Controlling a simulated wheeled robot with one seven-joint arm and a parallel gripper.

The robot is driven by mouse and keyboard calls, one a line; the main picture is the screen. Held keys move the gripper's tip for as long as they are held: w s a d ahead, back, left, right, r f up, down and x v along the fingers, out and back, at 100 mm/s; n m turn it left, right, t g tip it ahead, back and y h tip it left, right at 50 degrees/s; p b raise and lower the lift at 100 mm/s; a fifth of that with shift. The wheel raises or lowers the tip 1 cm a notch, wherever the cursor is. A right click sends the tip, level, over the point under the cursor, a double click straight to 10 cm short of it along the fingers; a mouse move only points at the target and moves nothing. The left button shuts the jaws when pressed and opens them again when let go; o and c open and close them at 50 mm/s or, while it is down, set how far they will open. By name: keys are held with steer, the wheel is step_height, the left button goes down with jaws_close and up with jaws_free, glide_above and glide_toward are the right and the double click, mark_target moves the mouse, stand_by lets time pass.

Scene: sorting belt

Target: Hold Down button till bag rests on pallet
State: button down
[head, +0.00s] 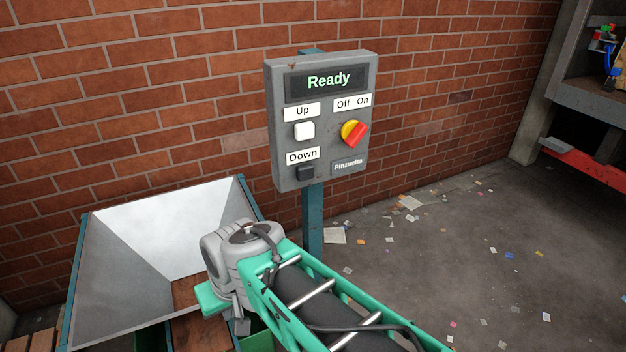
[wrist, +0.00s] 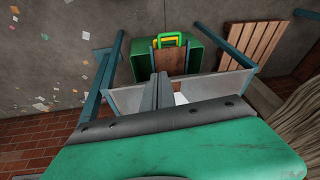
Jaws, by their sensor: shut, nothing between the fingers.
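The grey control box (head: 322,120) stands on a teal post in front of the brick wall, with its display reading "Ready". Its black Down button (head: 305,171) is at the lower left, below the white Up button (head: 304,131). My gripper (wrist: 161,80) is shut and empty in the wrist view, pointing over the hopper. In the head view it hangs below and left of the box, apart from the button, its fingers mostly hidden. A wooden slatted pallet (wrist: 255,45) lies on the floor in the wrist view. I cannot make out a bag for certain.
A pale-walled hopper (head: 160,232) with a teal frame stands at left. The yellow-and-red switch (head: 353,133) is on the box. A green bin (wrist: 200,57) with a yellow-green handle (wrist: 168,40) lies beyond my fingers. Paper scraps litter the open floor at right.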

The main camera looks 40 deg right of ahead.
steer(key=w+d+f+m+t+y, duration=0.35)
steer(key=w+d+m, duration=0.45)
steer(key=m, duration=0.5)
steer(key=w+d+r+m+t+h+p, duration=0.1)
steer(key=d+r+m+t+h, duration=0.15)
steer(key=d+m+t, duration=0.55)
steer(key=s+d+r+m+t+h, duration=0.1)
steer(key=s+d+r+m+h, duration=0.2)
steer(key=d+m, duration=0.5)
steer(key=s+d+r+m+t+h, duration=0.1)
steer(key=s+d+r+m+h, duration=0.2)
steer(key=d+m, duration=0.5)
steer(key=shift+s+r+m+h+p, duration=0.3)
steer(key=shift+s+r+m, duration=0.1)
steer(key=shift+s+r, duration=0.15)
steer(key=shift+w, duration=0.15)
steer(key=p, duration=0.2)
glide_toward(308, 174)
steer(key=x, duration=0.6)
steer(key=shift+w+d, duration=0.1)
steer(key=shift+w, duration=0.3)
